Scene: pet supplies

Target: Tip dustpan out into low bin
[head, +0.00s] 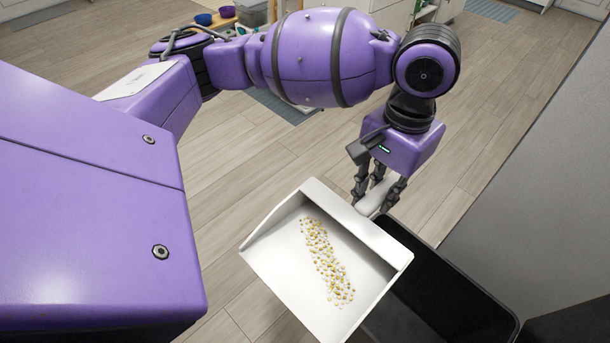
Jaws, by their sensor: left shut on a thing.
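A white dustpan (283,262) hangs in the middle of the head view, its open pan facing up. A band of small yellow and brown pellets (328,262) lies along the pan's floor. My left gripper (372,205) is shut on the dustpan's pale handle at the pan's upper right side. A low black bin (445,277) stands on the floor at the lower right. The dustpan is over or beside the bin's left part and hides some of it; I cannot tell the gap in height. My right gripper is out of view.
A grey upright surface (545,200) runs along the right, close to the bin. The wooden floor (235,165) between is mostly clear.

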